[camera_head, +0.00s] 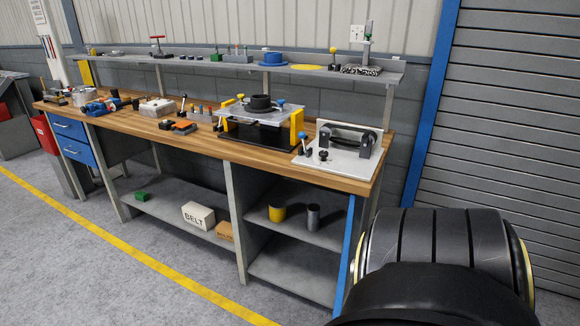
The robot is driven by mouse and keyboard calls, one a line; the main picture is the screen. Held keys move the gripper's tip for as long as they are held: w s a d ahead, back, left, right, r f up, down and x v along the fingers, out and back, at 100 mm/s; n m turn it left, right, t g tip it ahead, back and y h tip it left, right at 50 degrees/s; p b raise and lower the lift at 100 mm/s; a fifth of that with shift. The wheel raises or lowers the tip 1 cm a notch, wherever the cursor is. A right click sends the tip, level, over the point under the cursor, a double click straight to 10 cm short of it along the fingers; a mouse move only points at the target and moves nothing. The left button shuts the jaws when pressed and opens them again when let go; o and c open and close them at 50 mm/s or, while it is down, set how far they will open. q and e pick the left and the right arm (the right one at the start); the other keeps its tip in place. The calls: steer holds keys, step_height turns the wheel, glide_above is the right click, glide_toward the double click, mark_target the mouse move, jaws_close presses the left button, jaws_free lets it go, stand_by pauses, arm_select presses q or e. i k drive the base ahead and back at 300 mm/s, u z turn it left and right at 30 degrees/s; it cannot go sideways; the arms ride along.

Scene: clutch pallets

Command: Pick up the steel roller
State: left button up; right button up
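A small grey metal-looking cylinder (313,217) stands upright on the lower shelf of the workbench, beside a yellow cylinder (277,213). On the bench top at the right end, a dark horizontal roller-like part (347,137) sits in a dark bracket on a white plate (338,157). I cannot tell for certain which of these is the steel roller. Neither of my grippers is in view.
The wooden workbench (200,143) carries several tools and a fixture with yellow posts (297,125). A BELT box (198,215) and a green block (142,196) lie on the lower shelf (170,205). Grey floor (100,275) with a yellow line is clear in front.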

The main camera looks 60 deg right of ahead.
mark_target(314, 210)
steer(key=z, duration=0.55)
steer(key=i, duration=1.75)
steer(key=z, duration=1.05)
